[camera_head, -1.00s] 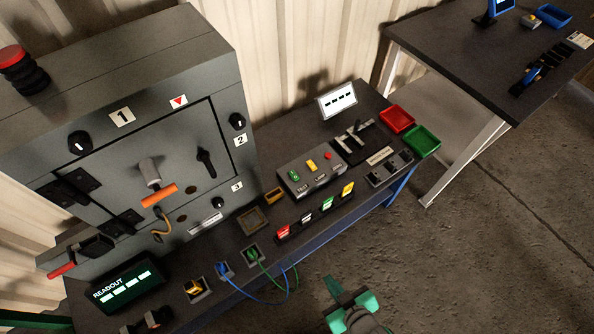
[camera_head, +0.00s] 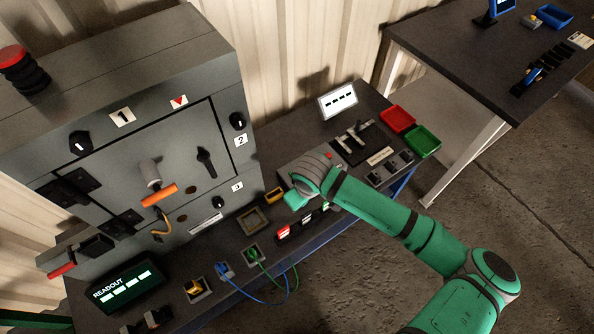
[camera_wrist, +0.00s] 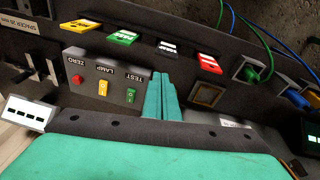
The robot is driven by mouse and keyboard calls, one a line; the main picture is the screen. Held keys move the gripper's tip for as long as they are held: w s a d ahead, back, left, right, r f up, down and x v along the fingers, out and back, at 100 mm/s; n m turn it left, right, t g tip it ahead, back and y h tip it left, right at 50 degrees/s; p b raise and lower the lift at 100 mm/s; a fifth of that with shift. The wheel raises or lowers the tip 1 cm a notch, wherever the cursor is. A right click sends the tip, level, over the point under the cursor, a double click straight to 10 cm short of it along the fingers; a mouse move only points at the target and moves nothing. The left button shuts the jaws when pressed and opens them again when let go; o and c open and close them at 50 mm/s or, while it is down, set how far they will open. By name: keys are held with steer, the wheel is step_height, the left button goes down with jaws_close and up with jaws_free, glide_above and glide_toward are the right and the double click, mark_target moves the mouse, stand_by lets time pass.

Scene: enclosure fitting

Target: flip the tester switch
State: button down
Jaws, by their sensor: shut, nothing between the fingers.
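A row of coloured tags (camera_wrist: 165,47) stands along the bench beside the tester. A lit display (camera_head: 338,101), a red tray (camera_head: 397,119) and a green tray (camera_head: 422,141) are behind. The grey enclosure (camera_head: 150,140) rises at left; cabled plugs (camera_head: 225,270) sit in front.

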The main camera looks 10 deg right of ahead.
steer(key=w+a+r+g, duration=0.1)
steer(key=a+r, duration=0.2)
steer(key=a, duration=0.2)
steer(key=w+a+r+n+g, duration=0.1)
steer(key=a+r, duration=0.2)
steer(key=a, duration=0.2)
steer(key=shift+a+r, duration=0.25)
steer(key=shift+a, duration=0.15)
steer(key=shift+w+d, duration=0.1)
